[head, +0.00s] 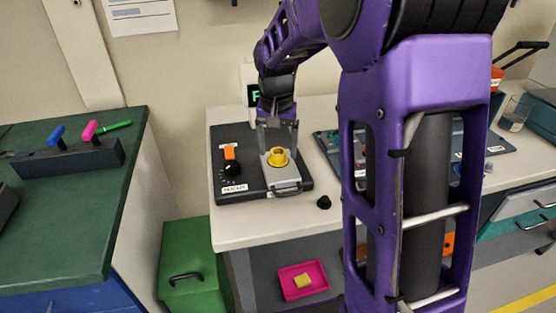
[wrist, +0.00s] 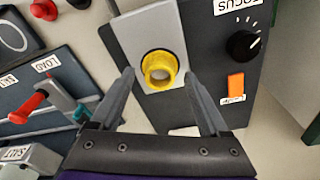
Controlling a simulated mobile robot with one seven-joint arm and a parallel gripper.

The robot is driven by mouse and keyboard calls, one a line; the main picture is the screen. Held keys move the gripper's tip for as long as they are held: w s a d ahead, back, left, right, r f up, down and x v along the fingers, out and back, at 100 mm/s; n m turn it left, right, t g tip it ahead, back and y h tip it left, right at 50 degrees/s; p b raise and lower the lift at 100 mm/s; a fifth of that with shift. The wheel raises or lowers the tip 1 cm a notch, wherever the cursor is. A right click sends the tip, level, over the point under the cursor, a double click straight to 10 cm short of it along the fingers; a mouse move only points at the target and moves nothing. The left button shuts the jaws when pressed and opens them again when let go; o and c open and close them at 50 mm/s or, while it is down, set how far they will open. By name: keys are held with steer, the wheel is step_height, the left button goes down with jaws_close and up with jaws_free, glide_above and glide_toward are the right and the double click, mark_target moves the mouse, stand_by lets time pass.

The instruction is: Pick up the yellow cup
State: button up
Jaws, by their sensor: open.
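My gripper (head: 277,142) is above the panel, at the cup in the head view. In the wrist view my gripper (wrist: 158,78) has its two fingers spread wide and apart from the cup, with nothing between them.
The FOCUS panel (head: 240,197) also bears a black knob (head: 232,169) and an orange switch (head: 229,152) left of the cup. A second panel (wrist: 35,88) with a red-handled lever (wrist: 28,108) lies close by. A small black knob (head: 324,202) stands on the white counter (head: 260,232).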

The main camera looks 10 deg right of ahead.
steer(key=shift+f, duration=0.15)
jaws_close()
stand_by(0.4)
